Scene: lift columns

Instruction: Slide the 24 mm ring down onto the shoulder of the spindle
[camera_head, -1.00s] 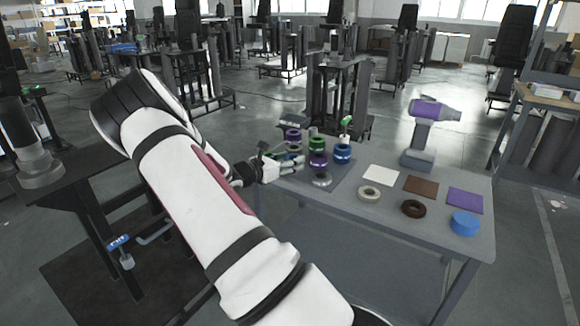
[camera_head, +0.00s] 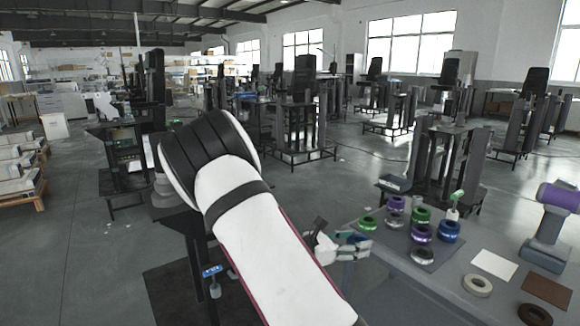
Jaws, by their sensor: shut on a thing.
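My gripper (camera_head: 358,246) is at the left edge of the table, its fingers pointing right. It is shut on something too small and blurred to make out. I cannot tell which is the 24 mm ring. I cannot pick out the spindle or its shoulder at this size.
The grey table (camera_head: 450,292) carries a beige ring (camera_head: 477,285), a dark brown ring (camera_head: 535,315), a white mat (camera_head: 495,264) and a brown mat (camera_head: 547,290). A purple-topped grey device (camera_head: 545,240) stands at the right. A small green-topped item (camera_head: 455,204) stands behind the blue piece.

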